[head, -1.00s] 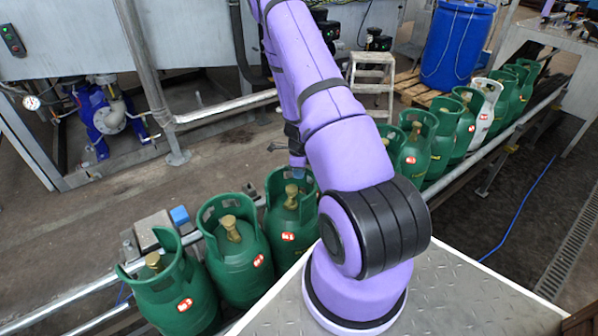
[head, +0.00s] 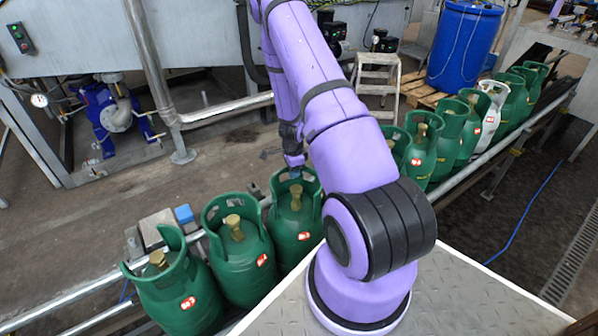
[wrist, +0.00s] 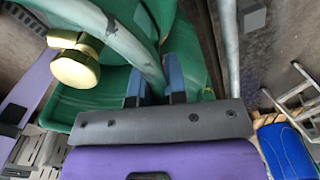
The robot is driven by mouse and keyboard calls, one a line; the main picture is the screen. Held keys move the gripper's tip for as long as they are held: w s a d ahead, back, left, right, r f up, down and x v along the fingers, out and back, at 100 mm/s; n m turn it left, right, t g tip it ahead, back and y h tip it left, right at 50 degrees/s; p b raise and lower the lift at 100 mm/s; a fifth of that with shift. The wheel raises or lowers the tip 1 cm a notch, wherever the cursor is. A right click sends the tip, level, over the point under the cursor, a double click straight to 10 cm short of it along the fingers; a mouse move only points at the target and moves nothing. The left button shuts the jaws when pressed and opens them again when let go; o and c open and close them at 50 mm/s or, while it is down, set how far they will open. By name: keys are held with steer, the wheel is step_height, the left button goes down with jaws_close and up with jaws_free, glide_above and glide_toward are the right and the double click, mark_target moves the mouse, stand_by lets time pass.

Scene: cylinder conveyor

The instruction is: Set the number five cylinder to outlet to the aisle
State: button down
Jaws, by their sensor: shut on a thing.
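My gripper (head: 297,174) reaches down to the collar of the third green cylinder from the left (head: 292,238). In the wrist view, my gripper's two blue-grey fingers (wrist: 156,80) are shut on the pale rim of a green cylinder collar (wrist: 188,52). That cylinder's brass valve (wrist: 75,62) shows to the left of the fingers. The held cylinder stands upright in the row. Two more green cylinders, the leftmost (head: 165,290) and the second (head: 238,262), stand to its left. The red labels are too small to read a number surely.
More green cylinders (head: 424,155) and one white cylinder (head: 490,125) stand along the conveyor rail (head: 474,163) to the right, partly behind my arm. A step ladder (head: 378,78) and a blue drum (head: 463,45) are behind. The aisle floor (head: 225,150) beyond the row is mostly clear.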

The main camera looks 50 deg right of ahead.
mark_target(279, 169)
steer(key=shift+w+a+r+n, duration=0.1)
steer(key=shift+w+a+n, duration=0.3)
steer(key=shift+a+n, duration=0.65)
steer(key=shift+w+a+f+n, duration=0.1)
steer(key=shift+w+a+n, duration=0.35)
steer(key=shift+n, duration=1.05)
steer(key=shift+w+a+r+n, duration=0.1)
steer(key=shift+w+a+n, duration=0.25)
steer(key=shift+a+n, duration=0.7)
steer(key=shift+d, duration=0.15)
steer(key=c, duration=1.2)
jaws_free()
step_height(279, 169, up, 11)
steer(key=shift+f, duration=0.1)
